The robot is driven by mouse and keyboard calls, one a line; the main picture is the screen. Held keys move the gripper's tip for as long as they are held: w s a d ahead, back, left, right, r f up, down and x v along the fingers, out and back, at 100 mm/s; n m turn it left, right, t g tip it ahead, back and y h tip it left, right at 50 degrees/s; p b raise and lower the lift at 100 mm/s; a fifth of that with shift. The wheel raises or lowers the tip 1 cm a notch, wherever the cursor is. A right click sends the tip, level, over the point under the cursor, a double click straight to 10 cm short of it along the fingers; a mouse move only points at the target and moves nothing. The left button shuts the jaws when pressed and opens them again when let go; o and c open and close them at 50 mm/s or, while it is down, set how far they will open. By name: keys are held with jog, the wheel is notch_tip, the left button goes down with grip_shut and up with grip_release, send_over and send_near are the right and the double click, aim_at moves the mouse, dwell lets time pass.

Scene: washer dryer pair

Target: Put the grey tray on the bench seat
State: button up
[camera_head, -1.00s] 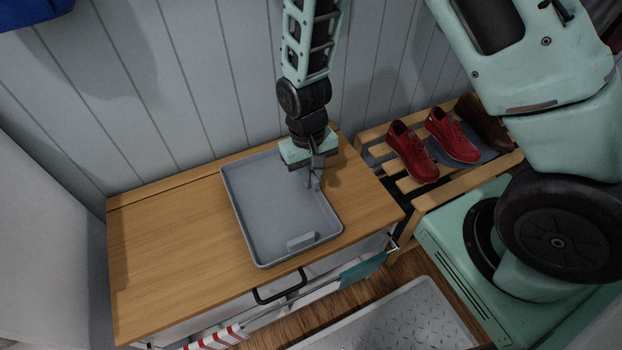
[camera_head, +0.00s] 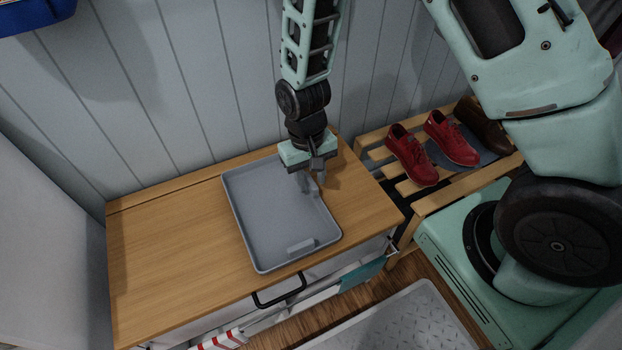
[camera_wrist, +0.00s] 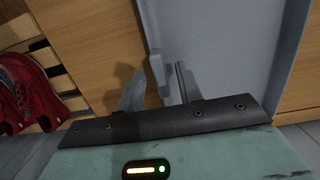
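The grey tray (camera_head: 270,215) is shallow and rectangular, with a small raised tab at its near end. It lies, seemingly flat, on the wooden top (camera_head: 165,255) of a low bench-like unit, within its edges. It also shows in the wrist view (camera_wrist: 218,50). My gripper (camera_head: 313,178) is at the tray's right rim, pointing down. In the wrist view my fingers (camera_wrist: 160,85) stand apart, one outside over the wood and one inside the tray, with the rim between them. The gripper looks open. Whether a finger touches the rim is unclear.
Red shoes (camera_head: 410,155) and dark shoes (camera_head: 484,124) stand on a slatted wooden rack (camera_head: 455,190) to the right. A panelled wall (camera_head: 170,90) is close behind. A black handle (camera_head: 280,290) sticks out of the unit's front. The left part of the wooden top is clear.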

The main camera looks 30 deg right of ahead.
notch_tip(320, 180, up, 10)
jog(key=w+p, duration=0.1)
jog(key=p, duration=0.2)
jog(key=s+a+r+n, duration=0.3)
jog(key=s+r+n, duration=0.1)
jog(key=s+r, duration=0.3)
jog(key=s+a+r+n+t, duration=0.1)
jog(key=s+a+r+n, duration=0.2)
jog(key=s+r, duration=0.5)
jog(key=s, duration=0.3)
jog(key=shift+s+r+n+y, duration=0.15)
jog(key=shift+r+n+y, duration=0.05)
jog(key=shift+n+y, duration=0.2)
jog(key=shift+a, duration=0.1)
